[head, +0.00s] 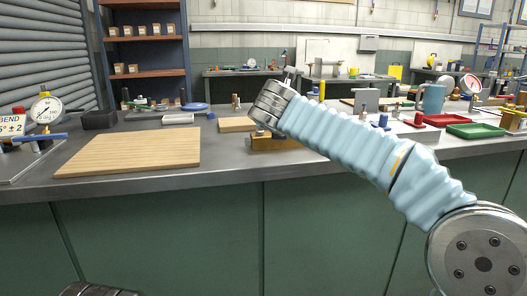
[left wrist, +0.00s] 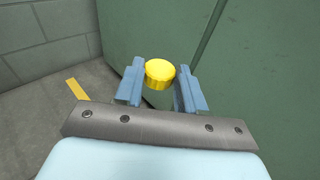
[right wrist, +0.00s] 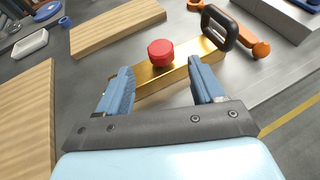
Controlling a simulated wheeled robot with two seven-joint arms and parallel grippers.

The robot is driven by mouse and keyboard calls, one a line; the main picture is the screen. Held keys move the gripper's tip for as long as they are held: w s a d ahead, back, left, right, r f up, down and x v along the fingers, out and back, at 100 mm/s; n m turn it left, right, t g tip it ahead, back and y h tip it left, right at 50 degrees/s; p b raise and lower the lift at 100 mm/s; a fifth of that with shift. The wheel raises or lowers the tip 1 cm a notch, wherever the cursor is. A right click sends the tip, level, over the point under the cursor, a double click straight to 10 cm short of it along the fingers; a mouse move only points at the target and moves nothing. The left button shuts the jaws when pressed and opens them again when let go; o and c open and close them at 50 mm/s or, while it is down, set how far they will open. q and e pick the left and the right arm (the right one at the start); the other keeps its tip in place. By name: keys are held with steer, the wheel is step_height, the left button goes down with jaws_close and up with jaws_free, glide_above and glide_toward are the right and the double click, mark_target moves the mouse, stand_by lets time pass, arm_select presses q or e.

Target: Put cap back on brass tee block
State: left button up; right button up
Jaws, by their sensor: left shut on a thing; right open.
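My left gripper (left wrist: 159,78) is shut on a round yellow cap (left wrist: 159,70), held low in front of the green cabinet. In the head view only a dark part of my left arm shows at the bottom left edge. A brass block (right wrist: 180,73) lies on the bench in the right wrist view, with a round red cap (right wrist: 160,50) that appears to sit on it. My right gripper (right wrist: 160,72) is open and empty above the block, fingers on either side of it. In the head view the brass block (head: 271,144) is partly hidden by my right arm.
A black loop handle (right wrist: 219,27) and an orange-ended tool (right wrist: 260,49) lie close to the block.

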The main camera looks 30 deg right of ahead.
steer(key=x, duration=0.5)
steer(key=shift+d+p, duration=0.15)
steer(key=shift+p, duration=0.15)
jaws_close()
